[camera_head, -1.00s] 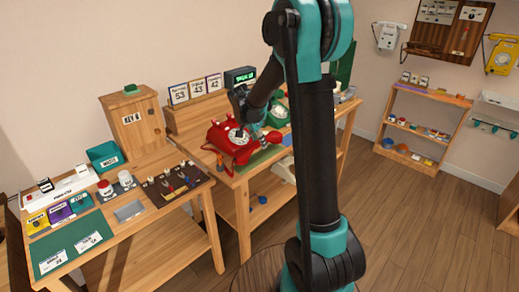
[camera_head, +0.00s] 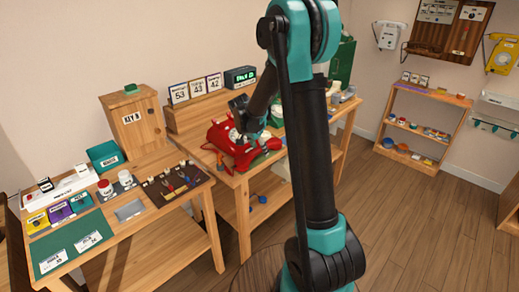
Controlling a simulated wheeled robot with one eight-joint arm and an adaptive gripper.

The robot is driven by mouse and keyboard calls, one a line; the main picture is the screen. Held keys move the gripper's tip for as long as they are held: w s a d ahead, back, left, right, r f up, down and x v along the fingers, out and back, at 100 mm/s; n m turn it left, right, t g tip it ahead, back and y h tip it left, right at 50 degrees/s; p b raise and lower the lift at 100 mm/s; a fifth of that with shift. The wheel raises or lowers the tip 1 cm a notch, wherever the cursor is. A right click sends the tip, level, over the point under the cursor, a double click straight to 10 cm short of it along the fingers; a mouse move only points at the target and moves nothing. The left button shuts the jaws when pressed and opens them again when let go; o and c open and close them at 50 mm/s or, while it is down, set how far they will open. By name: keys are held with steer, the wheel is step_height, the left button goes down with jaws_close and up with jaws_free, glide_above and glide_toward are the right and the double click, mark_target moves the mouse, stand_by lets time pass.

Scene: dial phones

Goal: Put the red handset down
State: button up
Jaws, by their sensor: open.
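The red dial phone (camera_head: 221,138) stands on the wooden bench in the middle, with its pale dial partly covered by my arm. The red handset (camera_head: 246,160) is off to the phone's front right, slanting toward the right, low over the bench top. I cannot tell whether it touches the bench. My gripper (camera_head: 262,148) is open and points down at the handset, overlapping it in the picture. The fingertips are small and partly hidden, so contact with the handset is unclear.
A dark display (camera_head: 240,76) and number cards (camera_head: 196,88) stand behind the phone. A wooden key cabinet (camera_head: 133,121) is to the left, above a second bench with a tool board (camera_head: 178,185). My upper arm hides part of the bench's right side.

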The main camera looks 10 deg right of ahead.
steer(key=v, duration=1.2)
steer(key=s+d+f+n+y, duration=0.1)
steer(key=s+d+f+n, duration=0.1)
steer(key=s, duration=0.7)
steer(key=s+d+f+n+t+y, duration=0.1)
steer(key=s+d+f+n, duration=0.2)
steer(key=s, duration=0.6)
steer(key=s+d+f+n+y, duration=0.1)
steer(key=s+d+f+n, duration=0.2)
steer(key=s, duration=0.6)
step_height(320, 180, down, 3)
steer(key=n, duration=0.2)
steer(key=shift+s+n+y, duration=0.35)
steer(key=shift+n+y, duration=0.05)
steer(key=shift+o, duration=0.4)
steer(key=shift+r, duration=0.1)
